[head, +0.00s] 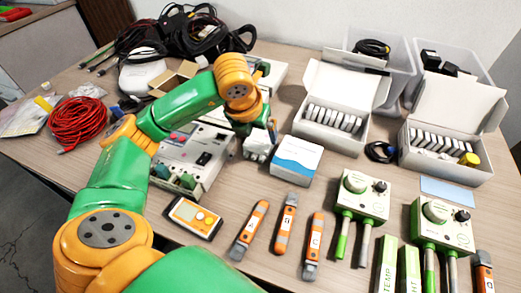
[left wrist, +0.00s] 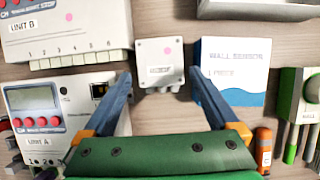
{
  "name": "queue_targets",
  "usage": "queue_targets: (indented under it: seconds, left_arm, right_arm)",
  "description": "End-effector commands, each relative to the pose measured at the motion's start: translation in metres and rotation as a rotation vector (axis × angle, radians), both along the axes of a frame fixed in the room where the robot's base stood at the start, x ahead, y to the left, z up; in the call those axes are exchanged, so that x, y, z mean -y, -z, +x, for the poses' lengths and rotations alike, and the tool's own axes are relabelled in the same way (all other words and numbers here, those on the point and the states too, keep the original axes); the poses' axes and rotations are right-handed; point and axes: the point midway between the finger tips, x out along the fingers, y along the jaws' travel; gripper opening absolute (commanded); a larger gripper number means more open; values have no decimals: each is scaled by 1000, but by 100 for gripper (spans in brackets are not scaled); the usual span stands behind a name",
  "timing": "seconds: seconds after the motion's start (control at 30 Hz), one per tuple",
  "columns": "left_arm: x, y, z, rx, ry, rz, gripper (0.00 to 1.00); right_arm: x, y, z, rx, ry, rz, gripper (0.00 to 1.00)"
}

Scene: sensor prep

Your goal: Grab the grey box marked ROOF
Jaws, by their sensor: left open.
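A small light-grey box (left wrist: 158,62) with corner lugs and a pink dot lies in the left wrist view. Its label is too blurred to read, so I cannot confirm ROOF. My left gripper (left wrist: 160,76) is open, with one finger on each side of this box and a gap to both sides. In the head view the left gripper (head: 262,127) points down over the table, and the box (head: 256,150) shows partly below it. My right gripper is not in view.
A white-and-blue wall sensor box (left wrist: 236,60) stands close beside the right finger. Unit A (left wrist: 50,115) and Unit B (left wrist: 65,35) are close on the left. Orange-grey tools (head: 285,222) and green-white sensor devices (head: 362,196) lie nearer the front.

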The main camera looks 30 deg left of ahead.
Motion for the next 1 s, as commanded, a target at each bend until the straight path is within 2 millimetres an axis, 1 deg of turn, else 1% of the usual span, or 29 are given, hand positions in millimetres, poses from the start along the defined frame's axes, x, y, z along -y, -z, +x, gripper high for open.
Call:
queue_targets:
  seconds: [0.17,0.2,0.3,0.53,0.57,0.6,0.67,0.7,0.77,0.8,1.0]
  left_arm:
    - [-3,28,13,-6,0,-1,94]
    - [-3,35,16,-6,1,-1,94]
    - [-5,49,21,-3,1,0,94]
    - [-5,51,23,1,2,1,94]
    - [-5,51,23,1,2,1,88]
    - [-5,51,23,1,2,1,78]
    - [-5,51,23,1,2,1,61]
    - [-5,51,23,1,2,1,51]
    - [-5,51,23,1,2,1,34]
    - [-5,51,23,1,2,1,24]
    - [-5,51,23,1,2,0,23]
  right_arm:
    - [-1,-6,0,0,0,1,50]
    - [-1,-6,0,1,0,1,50]
    - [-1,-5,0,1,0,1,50]
    - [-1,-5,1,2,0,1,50]
    - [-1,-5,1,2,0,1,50]
    - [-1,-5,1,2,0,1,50]
    - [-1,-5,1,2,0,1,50]
    - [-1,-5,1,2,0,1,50]
    - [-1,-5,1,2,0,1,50]
    - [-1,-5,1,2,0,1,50]
    - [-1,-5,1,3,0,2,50]
